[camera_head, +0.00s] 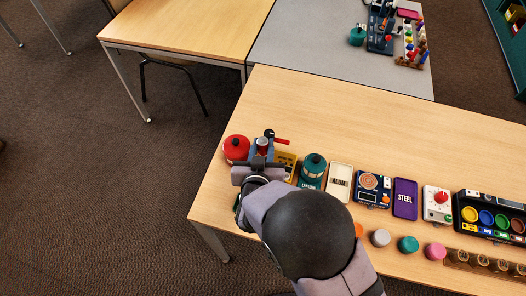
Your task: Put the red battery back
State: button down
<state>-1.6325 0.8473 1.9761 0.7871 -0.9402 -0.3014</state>
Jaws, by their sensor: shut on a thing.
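My gripper (262,162) is over the left end of the near wooden table, seen from above and behind. It is shut on a small upright thing with a grey top and some red, which looks like the red battery (262,145). Its lower part is hidden by my gripper. A dark blue device with a black knob (269,133) and a red lever (283,141) stands right at my gripper, partly covered. I cannot tell whether the battery touches it.
A red round pot (237,148) stands close left of my gripper. A yellow box (286,160) and a teal lantern-like thing (313,167) are to the right, then a row of boxes and a tray (456,215). The table's back strip (380,120) is clear.

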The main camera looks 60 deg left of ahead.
aim_at(263, 141)
jog(key=shift+r, duration=1.55)
jog(key=shift+d, duration=0.1)
jog(key=shift+w+d+f+p, duration=0.2)
jog(key=shift+d+p, duration=0.25)
jog(key=shift+p, duration=0.65)
jog(key=w+d+f+m+t+p, duration=0.1)
jog(key=w+d+f+m+p, duration=0.1)
jog(key=d+p, duration=1.8)
notch_tip(263, 141, down, 6)
jog(key=b, duration=0.5)
jog(key=shift+s+a, duration=0.1)
jog(key=shift+f, duration=0.1)
jog(key=shift+f+b, duration=1.65)
jog(key=shift+f, duration=0.15)
